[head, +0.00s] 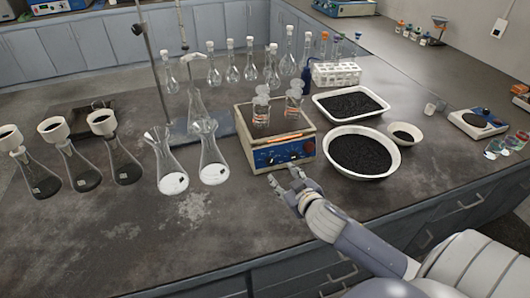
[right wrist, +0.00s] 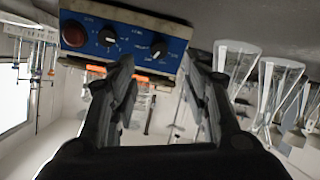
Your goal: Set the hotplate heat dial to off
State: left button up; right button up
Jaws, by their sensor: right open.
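The hotplate (head: 284,153) is a beige box with a blue front panel, in the middle of the bench, with beakers on its top. In the right wrist view its blue panel (right wrist: 130,30) carries a red round part (right wrist: 74,34) and two dark dials, one near the middle (right wrist: 108,37) and one farther right (right wrist: 158,50), each with a white mark. The panel lettering is too small to tell which is the heat dial. My right gripper (head: 284,174) is open and empty just in front of the panel; its fingers (right wrist: 158,66) point towards it. My left gripper is out of view.
A white bowl of dark grains (head: 360,176) stands close to the right of the hotplate, with a dark-filled tray (head: 318,110) behind it. Conical flasks (head: 214,165) stand to the left. The bench front, left of my right arm, is clear.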

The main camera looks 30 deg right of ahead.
aim_at(271, 162)
jog(key=x, duration=0.5)
jog(key=shift+w+d+r+p, duration=0.1)
jog(key=shift+w+r+p, duration=0.2)
jog(key=shift+w, duration=0.1)
jog(key=x, duration=0.2)
jog(key=shift+w+d+f, duration=0.1)
jog(key=shift+w+f, duration=0.1)
jog(key=shift+w, duration=0.15)
jog(key=shift+x, duration=1.2)
jog(key=shift+f, duration=0.1)
jog(key=shift+c, duration=1.1)
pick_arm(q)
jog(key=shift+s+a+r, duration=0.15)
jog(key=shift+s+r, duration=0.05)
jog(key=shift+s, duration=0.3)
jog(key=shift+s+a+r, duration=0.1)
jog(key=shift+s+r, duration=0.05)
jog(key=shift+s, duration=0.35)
pick_arm(e)
grip_shut()
